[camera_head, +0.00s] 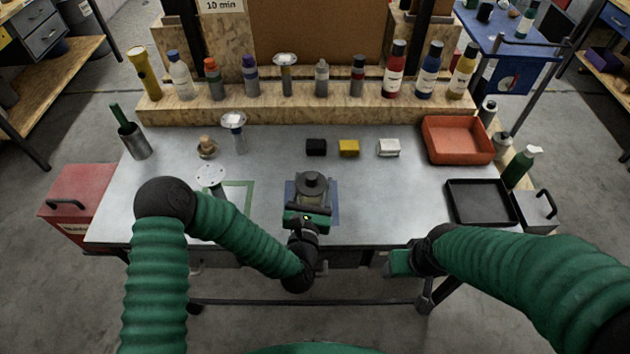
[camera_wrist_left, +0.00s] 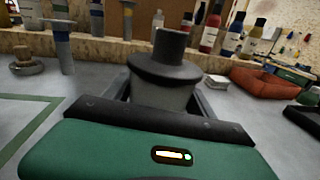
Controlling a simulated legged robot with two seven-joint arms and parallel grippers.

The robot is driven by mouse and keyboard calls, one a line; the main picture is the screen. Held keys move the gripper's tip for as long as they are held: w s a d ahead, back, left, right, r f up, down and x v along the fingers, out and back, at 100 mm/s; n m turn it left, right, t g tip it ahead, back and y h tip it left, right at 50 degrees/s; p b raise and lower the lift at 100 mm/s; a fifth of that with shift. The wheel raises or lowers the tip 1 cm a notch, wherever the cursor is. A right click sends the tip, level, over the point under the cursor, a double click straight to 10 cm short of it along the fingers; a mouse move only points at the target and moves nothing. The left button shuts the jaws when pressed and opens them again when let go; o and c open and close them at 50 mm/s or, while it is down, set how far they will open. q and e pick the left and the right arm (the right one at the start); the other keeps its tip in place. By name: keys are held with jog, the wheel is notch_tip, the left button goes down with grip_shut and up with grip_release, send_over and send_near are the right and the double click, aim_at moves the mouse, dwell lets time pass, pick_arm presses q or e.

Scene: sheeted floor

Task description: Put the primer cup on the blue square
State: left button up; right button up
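The primer cup (camera_head: 312,186) is a grey cup with a dark, stepped lid and a knob. It stands upright over the blue square (camera_head: 334,208) on the metal table; its base is hidden behind my gripper, so contact with the square cannot be seen. My left gripper (camera_head: 312,199) has a finger on each side of the cup, seemingly touching its sides. The cup (camera_wrist_left: 165,90) fills the space between the fingers in the left wrist view. My right gripper (camera_head: 396,263) is at the table's front edge, away from the cup; its fingers are not clear.
A green outlined square (camera_head: 249,184) lies to the left, partly behind my left arm. Black (camera_head: 316,147), yellow (camera_head: 349,148) and white (camera_head: 389,147) blocks stand behind the cup. A red tray (camera_head: 457,158) and black tray (camera_head: 481,222) are at right. Bottles line a wooden shelf (camera_head: 300,108).

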aim_at(310, 203)
pick_arm(q)
jog(key=o, duration=0.3)
jog(key=shift+s+d+r, duration=0.15)
jog(key=shift+s+r, duration=0.05)
jog(key=shift+s, duration=0.05)
jog(key=shift+w+a+f, duration=0.1)
jog(key=shift+a, duration=0.4)
jog(key=shift+s+a, duration=0.1)
jog(key=shift+s, duration=0.25)
jog(key=s, duration=0.8)
jog(key=shift+s+a, duration=0.2)
jog(key=shift+s, duration=0.2)
jog(key=b, duration=0.1)
jog(key=s+b, duration=0.1)
jog(key=b, duration=0.1)
jog(key=shift+s+f, duration=0.25)
jog(key=shift+f, duration=0.05)
jog(key=shift+s+a+r+b, duration=0.25)
jog(key=shift+s+b, duration=0.15)
jog(key=shift+b, duration=0.2)
jog(key=shift+r, duration=0.1)
pick_arm(e)
jog(key=f, duration=0.4)
jog(key=shift+s+a, duration=0.1)
jog(key=shift+s, duration=0.1)
